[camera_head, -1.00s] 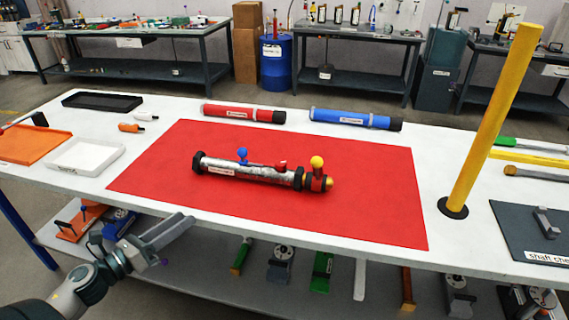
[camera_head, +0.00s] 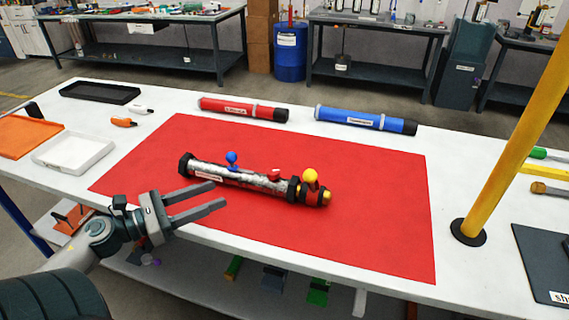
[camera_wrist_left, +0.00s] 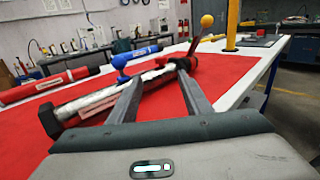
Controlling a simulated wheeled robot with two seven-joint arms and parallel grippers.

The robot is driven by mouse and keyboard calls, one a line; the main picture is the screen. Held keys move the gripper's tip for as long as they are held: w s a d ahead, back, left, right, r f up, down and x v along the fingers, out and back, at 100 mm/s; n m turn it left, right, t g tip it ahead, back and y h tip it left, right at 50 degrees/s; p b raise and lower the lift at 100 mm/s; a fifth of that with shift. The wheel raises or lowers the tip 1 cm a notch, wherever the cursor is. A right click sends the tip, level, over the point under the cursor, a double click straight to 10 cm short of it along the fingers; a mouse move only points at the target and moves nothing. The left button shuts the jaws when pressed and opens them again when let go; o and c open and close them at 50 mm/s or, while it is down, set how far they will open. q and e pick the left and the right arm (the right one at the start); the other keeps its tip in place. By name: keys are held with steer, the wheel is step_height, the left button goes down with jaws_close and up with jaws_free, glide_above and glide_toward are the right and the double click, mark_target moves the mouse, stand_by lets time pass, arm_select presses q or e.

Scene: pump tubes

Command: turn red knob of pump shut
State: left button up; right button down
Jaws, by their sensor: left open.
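The pump (camera_head: 235,177) is a silver tube with black collars, lying on the red mat (camera_head: 150,150). Its red knob (camera_head: 274,174) sits on top, right of the middle. A blue knob (camera_head: 232,160) is to its left and a yellow ball knob (camera_head: 310,176) to its right. My left gripper (camera_head: 218,199) is open and empty, in front of the pump's left part and apart from the red knob. In the left wrist view the pump (camera_wrist_left: 95,102) lies beyond the open fingers, with the blue knob (camera_wrist_left: 121,63) and yellow ball (camera_wrist_left: 207,20) above it. My right gripper is not in view.
A red tube (camera_head: 242,109) and a blue tube (camera_head: 365,119) lie behind the mat. White (camera_head: 73,152), orange (camera_head: 25,136) and black (camera_head: 100,92) trays are at left. A yellow post (camera_head: 515,130) stands at right. The mat in front of the pump is clear.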

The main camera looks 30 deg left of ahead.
mark_target(273, 171)
arm_select(q)
steer(key=shift+w, duration=0.2)
steer(key=shift+s+r, duration=0.1)
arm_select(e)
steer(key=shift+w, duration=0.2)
arm_select(q)
steer(key=shift+s, duration=0.1)
steer(key=shift+d, duration=0.1)
steer(key=shift+x, duration=0.9)
steer(key=p+x, duration=0.1)
steer(key=x, duration=0.5)
steer(key=p+x, duration=0.2)
steer(key=x, duration=0.5)
steer(key=shift+r, duration=0.2)
steer(key=shift+p+x, duration=0.5)
steer(key=shift+x, duration=0.85)
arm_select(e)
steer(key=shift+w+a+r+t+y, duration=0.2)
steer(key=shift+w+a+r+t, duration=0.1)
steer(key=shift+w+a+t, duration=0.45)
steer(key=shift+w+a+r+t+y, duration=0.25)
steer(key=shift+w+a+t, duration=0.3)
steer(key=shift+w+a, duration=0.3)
arm_select(q)
steer(key=shift+f, duration=0.1)
